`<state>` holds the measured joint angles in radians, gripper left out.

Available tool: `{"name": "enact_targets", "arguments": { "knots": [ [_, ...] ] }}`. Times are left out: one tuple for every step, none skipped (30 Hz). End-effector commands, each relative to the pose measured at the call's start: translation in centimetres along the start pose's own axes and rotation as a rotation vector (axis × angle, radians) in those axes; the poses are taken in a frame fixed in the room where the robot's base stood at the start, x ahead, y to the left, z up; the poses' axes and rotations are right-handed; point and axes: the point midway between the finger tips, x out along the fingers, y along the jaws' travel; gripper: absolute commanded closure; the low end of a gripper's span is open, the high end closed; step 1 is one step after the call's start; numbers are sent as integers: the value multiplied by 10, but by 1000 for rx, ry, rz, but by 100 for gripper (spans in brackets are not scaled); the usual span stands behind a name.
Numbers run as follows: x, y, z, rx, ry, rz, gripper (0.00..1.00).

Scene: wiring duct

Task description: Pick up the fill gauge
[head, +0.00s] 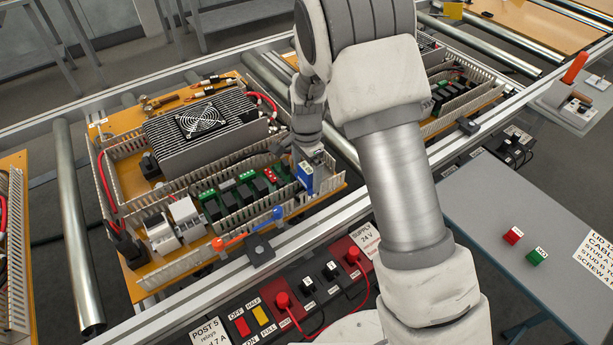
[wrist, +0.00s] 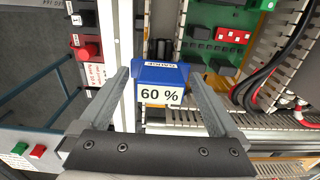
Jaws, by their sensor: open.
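The fill gauge (wrist: 158,74) is a blue block with a white "60 %" label on its face and a smaller label on its top edge. In the head view the gauge (head: 305,180) stands at the right end of the row of green modules, near the front right of the panel. My gripper (wrist: 161,84) is open, with one grey finger on each side of the gauge and visible gaps between. In the head view my gripper (head: 308,158) is directly over the gauge and partly hides it. Contact with the fingers does not show.
Slotted duct walls (head: 245,212) and red and black wires run close around the gauge. A finned heat sink with a fan (head: 205,122) is behind. A red and black supply box (head: 300,295) lies in front. A grey table (head: 500,240) stands at the right.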

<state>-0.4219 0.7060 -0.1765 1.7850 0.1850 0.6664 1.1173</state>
Motion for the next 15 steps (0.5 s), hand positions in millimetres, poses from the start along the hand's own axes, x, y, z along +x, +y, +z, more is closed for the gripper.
{"name": "enact_targets", "arguments": {
  "knots": [
    [0, 0, 0, 0, 0, 0, 3],
    [0, 0, 0, 0, 0, 0, 3],
    [0, 0, 0, 0, 0, 0, 8],
    [0, 0, 0, 0, 0, 0, 13],
    [0, 0, 0, 0, 0, 0, 19],
    [0, 0, 0, 0, 0, 0, 26],
    [0, 0, 0, 0, 0, 0, 31],
    [0, 0, 0, 0, 0, 0, 37],
    [-1, 0, 0, 0, 0, 0, 44],
    [-1, 0, 0, 0, 0, 0, 49],
    [-1, 0, 0, 0, 0, 0, 55],
    [-1, 0, 0, 0, 0, 0, 62],
    [-1, 0, 0, 0, 0, 0, 67],
    [-1, 0, 0, 0, 0, 0, 73],
    [-1, 0, 0, 0, 0, 0, 80]
  ]
}}
